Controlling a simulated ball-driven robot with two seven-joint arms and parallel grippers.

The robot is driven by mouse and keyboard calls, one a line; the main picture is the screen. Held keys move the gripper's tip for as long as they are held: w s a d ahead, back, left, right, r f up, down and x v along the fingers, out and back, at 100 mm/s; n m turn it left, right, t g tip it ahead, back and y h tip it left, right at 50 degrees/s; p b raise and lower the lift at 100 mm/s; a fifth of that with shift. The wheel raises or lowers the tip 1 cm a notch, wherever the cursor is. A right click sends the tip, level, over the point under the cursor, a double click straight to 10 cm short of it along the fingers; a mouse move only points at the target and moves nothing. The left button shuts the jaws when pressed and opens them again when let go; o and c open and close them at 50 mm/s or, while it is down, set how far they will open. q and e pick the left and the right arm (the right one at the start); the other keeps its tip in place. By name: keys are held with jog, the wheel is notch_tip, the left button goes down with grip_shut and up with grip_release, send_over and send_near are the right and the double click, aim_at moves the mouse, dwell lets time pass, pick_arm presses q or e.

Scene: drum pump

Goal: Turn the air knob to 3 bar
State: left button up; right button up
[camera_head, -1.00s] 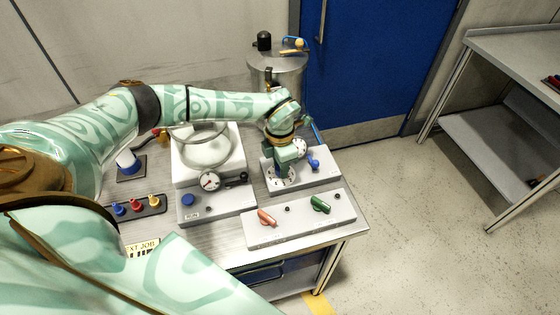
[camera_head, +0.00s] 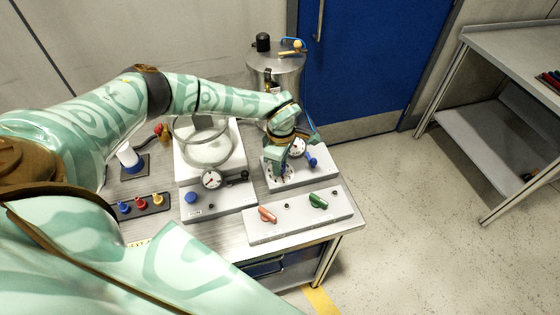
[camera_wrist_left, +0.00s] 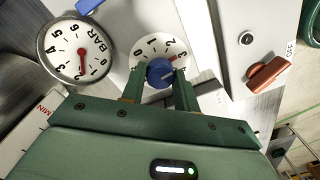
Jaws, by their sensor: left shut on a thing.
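The air knob (camera_wrist_left: 160,72) is round and blue and sits on a white dial (camera_wrist_left: 172,48) numbered from 0, with a red mark near the 3. My left gripper (camera_wrist_left: 158,84) is shut on it, one finger on each side; in the head view the gripper (camera_head: 284,161) reaches down onto the dial and largely hides the knob. A light line on the knob points toward the right side of the dial. My right gripper is not in view.
A blue lever (camera_head: 311,161) stands right beside the gripper on the same panel. In front is a panel with a red (camera_head: 267,215) and a green handle (camera_head: 318,201). A glass bowl (camera_head: 205,143) stands left, a steel drum (camera_head: 277,70) behind.

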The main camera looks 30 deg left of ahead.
pick_arm(q)
jog(key=shift+w+m, duration=0.1)
jog(key=shift+m, duration=0.5)
jog(key=o, duration=1)
jog(key=shift+c, duration=0.2)
notch_tip(320, 180, up, 16)
jog(key=p, duration=0.2)
jog(key=shift+w+r, duration=0.2)
